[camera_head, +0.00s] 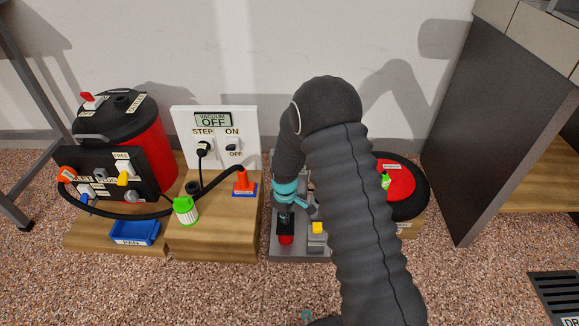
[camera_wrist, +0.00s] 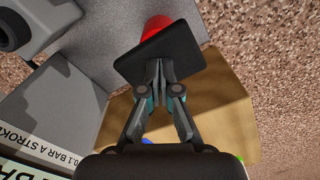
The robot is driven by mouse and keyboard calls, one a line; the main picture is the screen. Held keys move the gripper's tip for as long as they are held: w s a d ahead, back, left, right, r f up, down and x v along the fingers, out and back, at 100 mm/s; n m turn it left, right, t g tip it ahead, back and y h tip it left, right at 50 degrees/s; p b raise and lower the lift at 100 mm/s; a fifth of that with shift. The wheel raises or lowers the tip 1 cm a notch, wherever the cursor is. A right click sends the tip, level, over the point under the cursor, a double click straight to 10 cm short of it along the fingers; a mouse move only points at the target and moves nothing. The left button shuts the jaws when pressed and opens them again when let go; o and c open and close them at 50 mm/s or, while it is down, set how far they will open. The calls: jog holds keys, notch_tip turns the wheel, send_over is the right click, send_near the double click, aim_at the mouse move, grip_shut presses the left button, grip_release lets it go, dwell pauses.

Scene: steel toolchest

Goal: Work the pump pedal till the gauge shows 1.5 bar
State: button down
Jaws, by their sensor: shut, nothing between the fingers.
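The pump stands on a grey base plate (camera_head: 281,256) in the middle of the head view, partly behind my arm. Its pedal has a black pad (camera_wrist: 150,48) with a red part (camera_wrist: 157,24) beyond it; the red part also shows at the plate's front in the head view (camera_head: 286,239). My gripper (camera_wrist: 158,66) is shut and empty, its fingertips at the black pad. I cannot tell whether they touch it or how far the pedal is pressed. A label (camera_wrist: 42,143) reads "0.1 BAR A STROKE". The gauge reading cannot be seen.
A red and black wheel (camera_head: 398,178) lies at the right, partly behind my arm.

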jog(key=shift+r+p, duration=1.35)
jog(key=shift+r, duration=1.2)
